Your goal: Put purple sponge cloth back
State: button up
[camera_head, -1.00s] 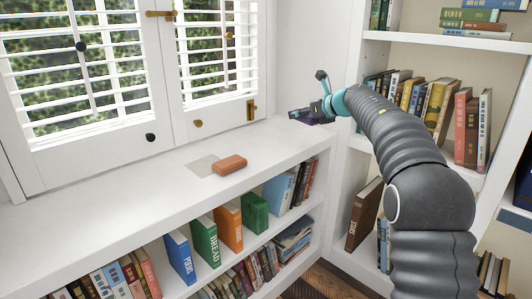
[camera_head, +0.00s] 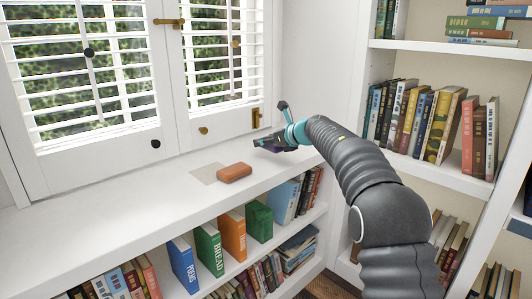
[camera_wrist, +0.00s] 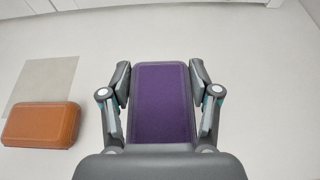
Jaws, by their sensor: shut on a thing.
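The purple sponge cloth (camera_wrist: 162,103) is held between the two fingers of my gripper (camera_wrist: 162,85) in the wrist view. My gripper (camera_head: 268,144) is shut on it, above the right part of the white ledge under the window. In the head view the cloth is a small dark purple patch, mostly hidden by the gripper. A light grey square (camera_wrist: 43,83) lies on the ledge to the left of the gripper. It also shows in the head view (camera_head: 206,172).
An orange-brown block (camera_wrist: 42,124) rests over the near edge of the grey square; it also shows in the head view (camera_head: 234,172). Window shutters (camera_head: 90,80) stand behind the ledge (camera_head: 110,205). Bookshelves (camera_head: 440,50) rise at the right.

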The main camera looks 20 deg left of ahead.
aim_at(267, 158)
notch_tip(267, 158, down, 4)
jog(key=shift+f+b, duration=0.1)
jog(key=shift+b, duration=0.6)
jog(key=o, duration=1)
jog(key=shift+r, duration=0.2)
jog(key=v, duration=1.2)
jog(key=shift+b, duration=0.35)
